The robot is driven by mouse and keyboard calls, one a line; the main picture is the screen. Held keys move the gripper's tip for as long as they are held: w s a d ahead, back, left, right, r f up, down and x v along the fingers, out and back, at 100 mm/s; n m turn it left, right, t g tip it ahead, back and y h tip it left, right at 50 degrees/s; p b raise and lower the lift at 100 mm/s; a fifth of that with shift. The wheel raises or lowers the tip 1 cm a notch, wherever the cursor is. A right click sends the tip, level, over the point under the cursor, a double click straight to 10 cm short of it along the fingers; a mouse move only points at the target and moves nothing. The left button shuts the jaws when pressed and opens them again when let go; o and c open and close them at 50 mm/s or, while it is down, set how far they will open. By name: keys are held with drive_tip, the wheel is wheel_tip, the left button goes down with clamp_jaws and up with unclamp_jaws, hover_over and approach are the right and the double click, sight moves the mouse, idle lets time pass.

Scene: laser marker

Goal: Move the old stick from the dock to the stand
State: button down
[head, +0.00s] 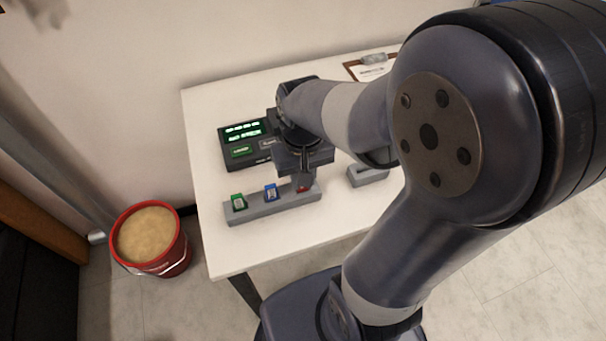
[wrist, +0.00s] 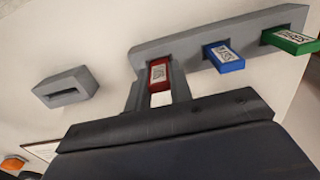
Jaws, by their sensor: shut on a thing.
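A red stick (wrist: 159,77) with a white label is between the fingers of my gripper (wrist: 158,92), which is shut on it. The stick is at the end slot of a long grey stand (wrist: 190,44); how deep it sits I cannot tell. In the head view the red stick (head: 304,188) shows only as a small patch below my gripper (head: 304,180). A blue stick (wrist: 224,57) and a green stick (wrist: 291,40) stand in the other slots. A small grey block, apparently the dock (wrist: 64,88), has a dark slot that looks empty.
A black device with lit green displays (head: 243,141) is behind the stand, partly hidden by my arm. A clipboard (head: 372,69) lies at the table's back. A red bucket (head: 150,238) stands on the floor at left. The white table (head: 203,112) is clear at its left.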

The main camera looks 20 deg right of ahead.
drive_tip(key=shift+f, duration=0.2)
drive_tip(key=c, duration=1.2)
unclamp_jaws()
wheel_tip(320, 180, up, 11)
drive_tip(key=shift+f+p, duration=0.1)
drive_tip(key=shift+p, duration=1.15)
wheel_tip(320, 180, up, 6)
drive_tip(key=p, duration=0.6)
